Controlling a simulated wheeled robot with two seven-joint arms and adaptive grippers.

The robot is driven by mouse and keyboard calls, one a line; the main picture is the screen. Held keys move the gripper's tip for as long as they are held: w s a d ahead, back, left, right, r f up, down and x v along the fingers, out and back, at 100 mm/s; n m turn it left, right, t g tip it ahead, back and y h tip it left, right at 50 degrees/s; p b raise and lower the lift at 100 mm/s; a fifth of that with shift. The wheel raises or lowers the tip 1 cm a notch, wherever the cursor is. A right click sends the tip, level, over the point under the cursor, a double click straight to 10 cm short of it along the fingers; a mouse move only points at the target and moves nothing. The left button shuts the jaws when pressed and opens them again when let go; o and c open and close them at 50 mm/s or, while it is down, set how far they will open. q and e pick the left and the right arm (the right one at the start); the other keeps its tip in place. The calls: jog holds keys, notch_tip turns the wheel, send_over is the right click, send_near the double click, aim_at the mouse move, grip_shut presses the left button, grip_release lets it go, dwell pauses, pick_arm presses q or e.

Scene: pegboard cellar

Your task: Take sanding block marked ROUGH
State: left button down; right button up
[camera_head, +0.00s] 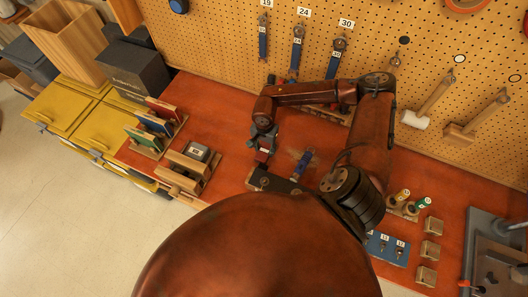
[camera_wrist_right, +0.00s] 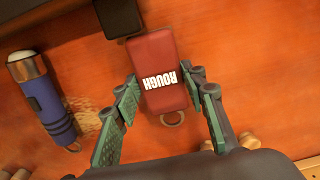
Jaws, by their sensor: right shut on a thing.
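The sanding block marked ROUGH is a dark red block with white lettering and a small metal ring at one end. It fills the middle of the right wrist view (camera_wrist_right: 160,58), its lettering upside down, and shows small in the head view (camera_head: 263,155). My right gripper (camera_wrist_right: 163,102) is shut on it, with green-padded fingers on either side of its ringed end. In the head view my right gripper (camera_head: 264,142) points down over the orange bench. I cannot tell whether the block touches the bench. My left gripper is not in view.
A blue flashlight (camera_wrist_right: 45,100) lies beside the block; it also shows in the head view (camera_head: 302,164). A dark object (camera_wrist_right: 120,16) is close to the block's far end. Wooden racks (camera_head: 187,172) stand to the left. A pegboard (camera_head: 220,40) with hanging tools rises behind.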

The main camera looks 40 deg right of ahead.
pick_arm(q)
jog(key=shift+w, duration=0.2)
pick_arm(e)
jog(key=shift+c, duration=0.8)
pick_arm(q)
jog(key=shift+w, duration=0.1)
pick_arm(e)
jog(key=shift+r, duration=0.15)
